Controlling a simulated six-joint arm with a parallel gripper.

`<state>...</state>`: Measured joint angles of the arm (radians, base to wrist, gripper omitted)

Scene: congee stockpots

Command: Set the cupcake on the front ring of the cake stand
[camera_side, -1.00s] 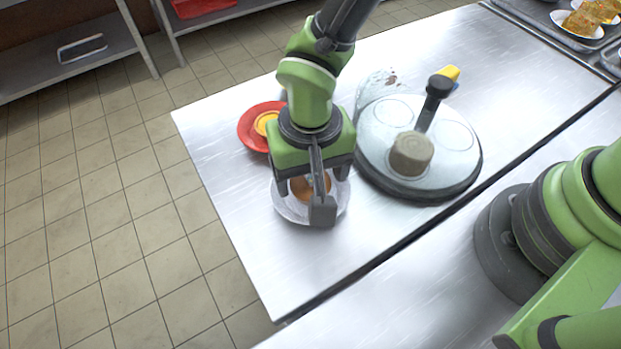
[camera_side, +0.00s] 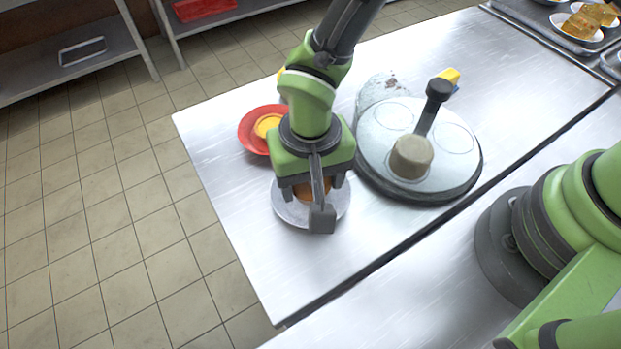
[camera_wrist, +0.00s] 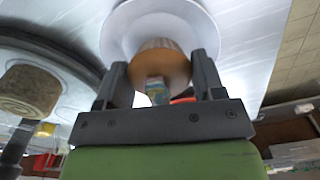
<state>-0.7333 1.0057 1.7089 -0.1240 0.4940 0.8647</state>
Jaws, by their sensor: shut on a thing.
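My gripper (camera_side: 312,205) is shut on the cupcake (camera_wrist: 163,68), low over a round pale plate (camera_side: 285,211). The cupcake looks orange-brown; in the side view the fingers and palm hide most of it. In the wrist view it sits between both fingers with the plate (camera_wrist: 122,32) behind it. I cannot tell whether it still touches the plate. The cake stand (camera_side: 383,128) is a round pale disc with a dark rim, right of my gripper. Ring outlines show at its back and right. A grey-brown cylinder (camera_side: 411,157) stands on its front part.
A red plate with a yellow-orange centre (camera_side: 250,137) is just behind my gripper. A dark upright handle (camera_side: 432,105) rises from the cake stand. A yellow item (camera_side: 451,75) lies behind it. The table's left and front corner is clear.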

